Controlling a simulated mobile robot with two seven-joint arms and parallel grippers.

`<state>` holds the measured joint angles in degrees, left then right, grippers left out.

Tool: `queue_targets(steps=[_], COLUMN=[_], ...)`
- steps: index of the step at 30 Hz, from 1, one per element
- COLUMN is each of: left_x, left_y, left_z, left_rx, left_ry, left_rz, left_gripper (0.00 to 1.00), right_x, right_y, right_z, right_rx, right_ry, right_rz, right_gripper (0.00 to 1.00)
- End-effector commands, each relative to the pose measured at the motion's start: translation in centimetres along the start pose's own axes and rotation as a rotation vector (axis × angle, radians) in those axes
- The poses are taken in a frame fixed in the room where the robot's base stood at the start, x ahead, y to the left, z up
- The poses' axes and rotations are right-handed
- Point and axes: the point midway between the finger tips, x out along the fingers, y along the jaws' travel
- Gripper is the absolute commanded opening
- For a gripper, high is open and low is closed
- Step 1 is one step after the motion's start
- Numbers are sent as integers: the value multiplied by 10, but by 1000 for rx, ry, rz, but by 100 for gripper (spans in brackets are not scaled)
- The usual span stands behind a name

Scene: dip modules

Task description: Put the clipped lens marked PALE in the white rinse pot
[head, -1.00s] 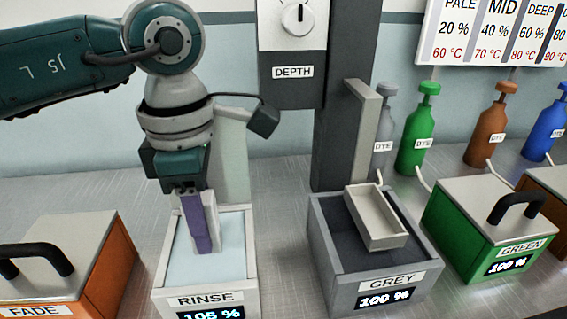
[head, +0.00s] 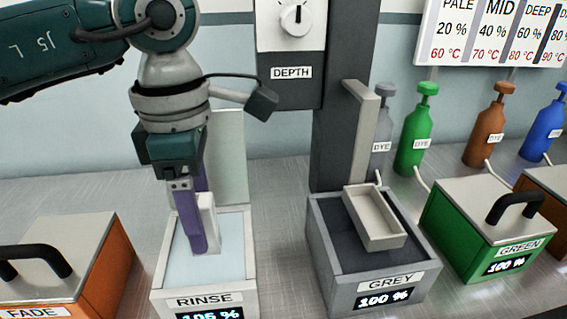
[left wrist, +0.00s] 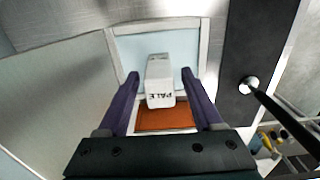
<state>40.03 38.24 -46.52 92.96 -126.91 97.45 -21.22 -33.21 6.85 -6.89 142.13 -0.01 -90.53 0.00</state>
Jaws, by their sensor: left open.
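The white rinse pot (head: 249,262), labelled RINSE, stands at the front left of centre and holds pale blue liquid. The white clip marked PALE (left wrist: 160,72) stands in it, between my fingers in the left wrist view. An orange piece (left wrist: 165,118) shows just below the clip in that view; I cannot tell whether it is the lens. In the head view the clip (head: 208,212) shows beside the near purple finger. My left gripper (head: 198,245) is open around the clip, with gaps on both sides in the left wrist view (left wrist: 161,85). My right gripper is out of view.
An orange FADE pot (head: 100,275) with a handled lid is at left. To the right are a GREY pot (head: 325,265) with a tray (head: 372,220) over it, and a lidded GREEN pot (head: 447,235). The DEPTH column (head: 338,110) rises behind. Dye bottles (head: 415,140) stand behind right.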

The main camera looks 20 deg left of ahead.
Motion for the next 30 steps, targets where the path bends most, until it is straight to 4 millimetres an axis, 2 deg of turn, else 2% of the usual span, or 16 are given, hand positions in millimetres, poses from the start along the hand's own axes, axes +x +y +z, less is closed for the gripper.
queue_targets(steps=[6,13,18,30], left_x=[-52,-92,-102,-103], left_y=[1,1,0,0], left_z=[1,0,0,0], left_rx=[1,-1,-1,0], left_ry=[-4,-2,0,0], left_rz=[7,4,1,0], left_gripper=[67,67,67,67], right_x=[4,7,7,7], right_y=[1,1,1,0], right_z=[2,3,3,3], right_rx=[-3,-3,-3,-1], right_ry=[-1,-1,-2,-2], right_rz=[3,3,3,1], right_gripper=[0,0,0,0])
